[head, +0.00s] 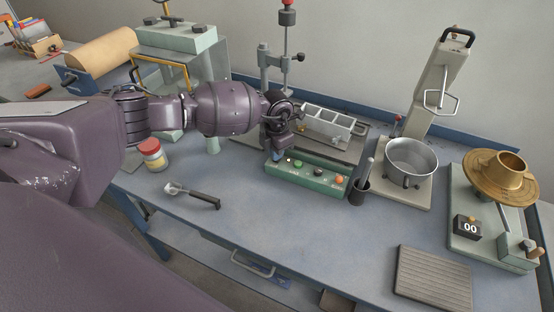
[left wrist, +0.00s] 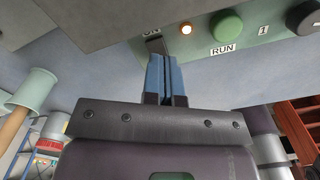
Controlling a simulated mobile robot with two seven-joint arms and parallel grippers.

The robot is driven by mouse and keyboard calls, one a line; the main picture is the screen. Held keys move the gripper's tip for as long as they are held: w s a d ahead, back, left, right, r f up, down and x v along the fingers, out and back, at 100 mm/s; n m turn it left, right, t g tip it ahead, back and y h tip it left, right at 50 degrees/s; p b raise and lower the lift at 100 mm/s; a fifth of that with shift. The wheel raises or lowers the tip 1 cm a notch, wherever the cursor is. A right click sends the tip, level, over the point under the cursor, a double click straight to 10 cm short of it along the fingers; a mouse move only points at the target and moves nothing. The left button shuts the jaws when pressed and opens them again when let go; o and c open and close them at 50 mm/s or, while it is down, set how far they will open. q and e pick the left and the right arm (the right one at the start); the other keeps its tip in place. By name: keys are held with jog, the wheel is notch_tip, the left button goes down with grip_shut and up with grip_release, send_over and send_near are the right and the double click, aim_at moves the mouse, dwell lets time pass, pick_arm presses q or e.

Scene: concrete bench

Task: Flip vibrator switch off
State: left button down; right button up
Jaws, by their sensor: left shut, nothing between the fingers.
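The green control box (head: 308,181) sits on the bench with its sloped panel facing the front. My left gripper (head: 277,156) is at the panel's left end, its fingers shut and empty. In the left wrist view, the blue fingertips (left wrist: 166,62) are close to a small dark switch lever (left wrist: 155,44) by the "ON" label; I cannot tell whether they touch. In the head view, the gripper hides the switch. My right gripper is not in view.
A metal three-part mould (head: 327,124) stands behind the box. A metal pot (head: 411,160) and a brass flow table (head: 500,178) are to the right. The bench front is mostly clear.

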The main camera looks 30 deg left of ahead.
pick_arm(q)
jog(key=shift+f, duration=0.5)
jog(key=shift+r, duration=0.15)
jog(key=shift+r+p, duration=2)
jog(key=shift+r, duration=1.45)
jog(key=shift+f, duration=0.15)
